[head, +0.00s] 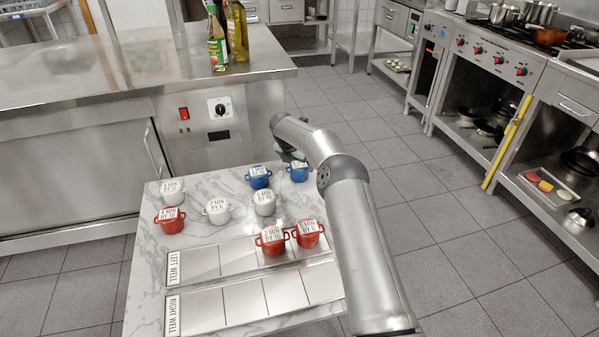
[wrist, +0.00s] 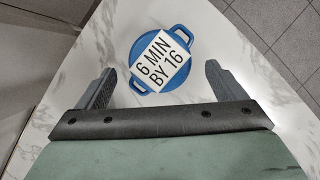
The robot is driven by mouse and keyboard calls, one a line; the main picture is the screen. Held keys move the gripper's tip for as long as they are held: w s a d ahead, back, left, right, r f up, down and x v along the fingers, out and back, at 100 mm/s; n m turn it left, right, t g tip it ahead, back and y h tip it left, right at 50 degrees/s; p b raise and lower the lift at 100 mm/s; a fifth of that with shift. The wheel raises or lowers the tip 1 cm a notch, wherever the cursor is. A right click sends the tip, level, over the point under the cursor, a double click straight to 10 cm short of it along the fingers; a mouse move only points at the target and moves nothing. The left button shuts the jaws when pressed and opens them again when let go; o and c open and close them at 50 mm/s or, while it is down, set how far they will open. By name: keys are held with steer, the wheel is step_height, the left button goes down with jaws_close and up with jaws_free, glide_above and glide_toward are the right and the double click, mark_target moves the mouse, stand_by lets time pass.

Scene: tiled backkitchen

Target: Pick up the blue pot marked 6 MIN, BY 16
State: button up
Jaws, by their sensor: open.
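A blue pot (wrist: 178,82) with a white lid label reading 6 MIN, BY 16 stands upright on the marble table in the wrist view. My gripper (wrist: 160,68) is open above it, with one finger on each side of the pot and no visible contact. In the head view two blue pots stand near the table's back edge. The right one (head: 298,174), near the corner by my gripper, appears to be this pot. The other blue pot (head: 258,182) is to its left. My gripper is mostly hidden behind my arm in the head view.
White pots (head: 217,215) and a red pot (head: 170,226) stand on the marble table (head: 150,262). Two red pots (head: 272,247) sit in the left well (head: 200,262); the right well (head: 205,306) looks empty. A steel counter (head: 110,75) with bottles (head: 217,50) stands behind.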

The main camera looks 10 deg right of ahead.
mark_target(300, 164)
steer(key=x, duration=0.5)
steer(key=shift+w+d+r, duration=0.2)
steer(key=shift+w, duration=0.05)
steer(key=c, duration=1.2)
steer(key=shift+c, duration=0.3)
steer(key=shift+r, duration=0.1)
